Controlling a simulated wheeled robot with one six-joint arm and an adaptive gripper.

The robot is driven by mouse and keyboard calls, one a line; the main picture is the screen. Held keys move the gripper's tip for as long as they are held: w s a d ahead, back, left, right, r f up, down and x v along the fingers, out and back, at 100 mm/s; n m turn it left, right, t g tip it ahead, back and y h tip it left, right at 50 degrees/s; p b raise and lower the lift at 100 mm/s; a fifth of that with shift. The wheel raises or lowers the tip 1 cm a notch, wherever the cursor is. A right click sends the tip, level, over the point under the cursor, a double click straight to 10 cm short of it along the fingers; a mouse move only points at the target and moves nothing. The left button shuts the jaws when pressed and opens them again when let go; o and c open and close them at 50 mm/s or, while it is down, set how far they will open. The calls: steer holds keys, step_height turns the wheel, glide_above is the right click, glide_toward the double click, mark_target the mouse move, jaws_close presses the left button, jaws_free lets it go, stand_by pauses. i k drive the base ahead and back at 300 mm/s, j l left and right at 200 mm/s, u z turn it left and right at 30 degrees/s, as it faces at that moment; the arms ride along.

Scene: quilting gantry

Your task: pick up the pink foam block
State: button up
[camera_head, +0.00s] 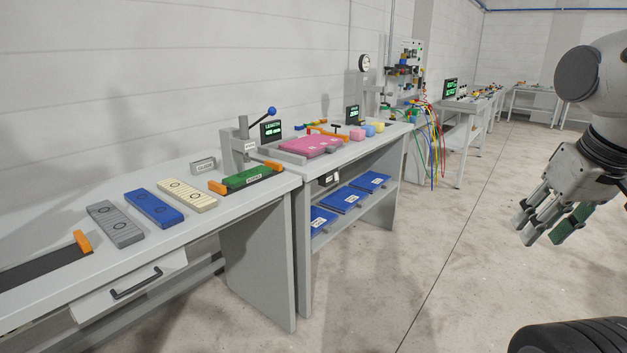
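My gripper (550,226) hangs at the right of the picture, above the floor and well away from the benches. Its fingers look spread, with a dark green part on one side. I see no block between them.
Blue pads (346,198) lie on the second bench's lower shelf. Coloured cables (433,150) hang beyond it. The floor (455,265) is clear.

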mark_target(355, 135)
steer(key=i+l+u, duration=0.15)
steer(key=i, duration=0.35)
steer(key=i+l+u, duration=0.15)
steer(key=i+l, duration=0.25)
steer(key=i+l+u, duration=0.15)
steer(key=i+l, duration=0.25)
steer(key=i, duration=0.2)
steer(key=i+l, duration=0.65)
steer(key=i, duration=0.15)
steer(key=i+l, duration=0.6)
steer(key=i, duration=0.2)
